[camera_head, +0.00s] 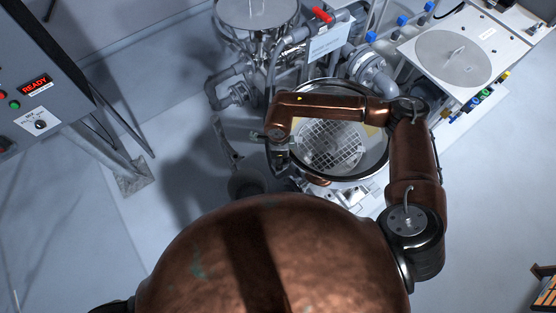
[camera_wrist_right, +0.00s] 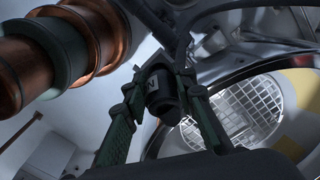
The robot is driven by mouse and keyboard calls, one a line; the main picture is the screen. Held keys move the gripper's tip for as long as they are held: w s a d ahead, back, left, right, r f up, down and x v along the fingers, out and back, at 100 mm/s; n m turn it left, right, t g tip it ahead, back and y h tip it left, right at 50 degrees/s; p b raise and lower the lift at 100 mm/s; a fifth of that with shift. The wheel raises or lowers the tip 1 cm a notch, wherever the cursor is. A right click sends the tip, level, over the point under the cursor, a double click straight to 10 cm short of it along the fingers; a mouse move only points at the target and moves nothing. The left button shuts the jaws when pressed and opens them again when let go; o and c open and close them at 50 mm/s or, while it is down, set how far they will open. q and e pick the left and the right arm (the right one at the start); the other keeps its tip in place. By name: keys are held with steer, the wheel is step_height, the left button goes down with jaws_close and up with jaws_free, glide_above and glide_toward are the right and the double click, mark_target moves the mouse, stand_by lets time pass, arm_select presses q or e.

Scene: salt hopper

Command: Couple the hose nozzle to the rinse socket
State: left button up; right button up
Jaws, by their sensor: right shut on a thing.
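My right gripper (camera_wrist_right: 160,78) shows in the right wrist view with its two dark green fingers closed on a black cylindrical piece, which looks like the hose nozzle (camera_wrist_right: 161,92). A pale mark is on its side. A dark hose-like length runs up from near it toward the top edge. In the head view my right arm reaches across the round hopper (camera_head: 382,165), and the gripper (camera_head: 281,150) is at its left rim; the nozzle is too small to make out there. I cannot pick out the rinse socket in either view. My left gripper is out of view.
A white grid (camera_head: 330,146) lies inside the hopper; it also shows in the right wrist view (camera_wrist_right: 235,112). Pipes and a red-handled valve (camera_head: 321,15) stand behind. A bench with a round lid (camera_head: 453,58) is at right.

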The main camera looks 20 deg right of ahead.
jaws_close()
steer(key=shift+a, duration=0.15)
steer(key=shift+a+h, duration=0.25)
steer(key=shift+h, duration=0.55)
steer(key=shift+w+a+g+h+b, duration=0.15)
steer(key=shift+a+g+h+b, duration=0.15)
steer(key=shift+h+b, duration=0.6)
steer(key=shift+b, duration=0.3)
steer(key=shift+f, duration=0.25)
stand_by(0.5)
steer(key=o, duration=1.1)
jaws_free()
